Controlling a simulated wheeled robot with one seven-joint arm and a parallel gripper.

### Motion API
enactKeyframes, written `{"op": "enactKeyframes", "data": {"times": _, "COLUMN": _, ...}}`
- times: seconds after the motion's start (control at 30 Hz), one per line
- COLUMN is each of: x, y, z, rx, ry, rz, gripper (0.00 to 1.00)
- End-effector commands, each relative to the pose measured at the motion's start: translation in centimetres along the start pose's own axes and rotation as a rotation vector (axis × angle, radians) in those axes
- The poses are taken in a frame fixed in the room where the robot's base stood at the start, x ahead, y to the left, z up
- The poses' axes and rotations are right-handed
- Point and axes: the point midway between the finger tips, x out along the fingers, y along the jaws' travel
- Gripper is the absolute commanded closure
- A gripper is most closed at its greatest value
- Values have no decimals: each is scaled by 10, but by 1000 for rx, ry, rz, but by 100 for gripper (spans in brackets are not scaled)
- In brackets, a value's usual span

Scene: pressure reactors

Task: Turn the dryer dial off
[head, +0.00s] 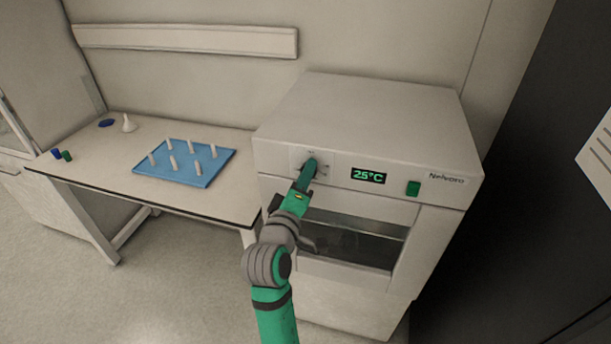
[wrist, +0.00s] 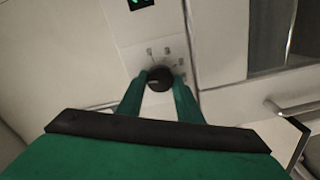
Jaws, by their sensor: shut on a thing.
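The dryer (head: 375,120) is a large white box with a display (head: 368,176) that reads 25°C in green. Its dial (wrist: 160,78) is a round black knob with small marks around it in the wrist view. My gripper (wrist: 160,84) has one green finger on each side of the dial and is shut on it. In the head view my gripper (head: 309,168) reaches the left part of the dryer's front panel and hides most of the dial. I cannot tell which mark the dial points to.
A green switch (head: 413,188) sits right of the display. Below is the dryer's windowed door (head: 350,240). A table (head: 110,190) on the left holds a blue rack (head: 190,180) with several white pegs. A dark wall or cabinet (head: 530,150) stands on the right.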

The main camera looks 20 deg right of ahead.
Motion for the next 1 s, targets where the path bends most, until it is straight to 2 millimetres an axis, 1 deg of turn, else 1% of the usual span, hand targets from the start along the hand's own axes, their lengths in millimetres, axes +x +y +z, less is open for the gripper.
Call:
{"op": "enactKeyframes", "data": {"times": 0.2, "x": -1, "y": -2, "z": 0, "rx": -122, "ry": 0, "rz": -4, "gripper": 90}}
{"op": "enactKeyframes", "data": {"times": 0.4, "x": -1, "y": -2, "z": 0, "rx": -186, "ry": 1, "rz": -4, "gripper": 90}}
{"op": "enactKeyframes", "data": {"times": 0.97, "x": 0, "y": -3, "z": -1, "rx": -211, "ry": 1, "rz": -4, "gripper": 90}}
{"op": "enactKeyframes", "data": {"times": 1.0, "x": 0, "y": -3, "z": -1, "rx": -211, "ry": 1, "rz": -4, "gripper": 58}}
